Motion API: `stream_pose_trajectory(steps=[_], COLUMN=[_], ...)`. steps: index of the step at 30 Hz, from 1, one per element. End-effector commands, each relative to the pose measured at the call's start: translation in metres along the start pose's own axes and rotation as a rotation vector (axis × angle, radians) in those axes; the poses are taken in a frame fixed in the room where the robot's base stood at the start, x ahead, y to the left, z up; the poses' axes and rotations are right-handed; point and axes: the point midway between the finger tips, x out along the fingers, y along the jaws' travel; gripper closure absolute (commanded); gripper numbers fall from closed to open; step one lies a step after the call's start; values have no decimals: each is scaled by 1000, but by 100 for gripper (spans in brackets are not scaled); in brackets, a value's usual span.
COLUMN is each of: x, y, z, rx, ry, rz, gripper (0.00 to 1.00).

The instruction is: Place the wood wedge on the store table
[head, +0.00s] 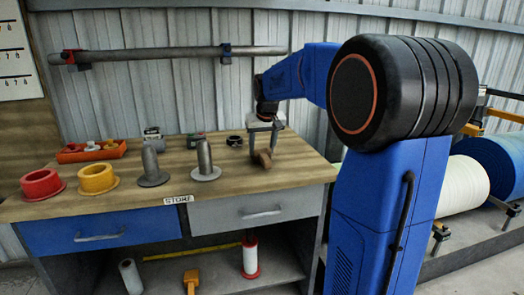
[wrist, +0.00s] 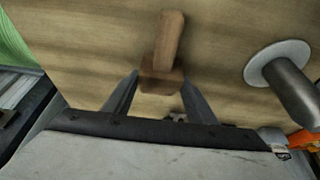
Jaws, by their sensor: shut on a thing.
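The wood wedge (head: 264,158) is a small brown piece at the right end of the store table (head: 225,187), low over or on its top; I cannot tell whether it touches. In the wrist view the wedge (wrist: 170,38) has a block end between the fingertips and a narrower part pointing away. My gripper (head: 263,147) points down from above and is shut on the wedge; its two fingers also show in the wrist view (wrist: 160,82). The table has a wooden top and a STORE label on its front edge.
Two grey flanged spindles (head: 205,162) (head: 152,166) stand left of the wedge. Further left are a yellow ring (head: 97,180), a red ring (head: 42,185) and an orange tray (head: 92,151). A black ring (head: 234,141) lies close behind. Bare tabletop lies in front.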

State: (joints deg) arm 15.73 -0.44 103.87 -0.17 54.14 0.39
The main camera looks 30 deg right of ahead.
Motion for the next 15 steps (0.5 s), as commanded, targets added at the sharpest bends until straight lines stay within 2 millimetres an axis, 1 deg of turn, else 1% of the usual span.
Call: stream_pose_trajectory(steps=[1, 3, 13, 14, 15], x=[5, 8, 10, 10, 10], y=[0, 0, 0, 0, 0], z=[2, 3, 4, 4, 4], rx=[0, 0, 0, 0, 0], ry=[0, 1, 1, 1, 1], rz=[0, 0, 0, 0, 0], gripper=[78, 78, 78, 42, 32])
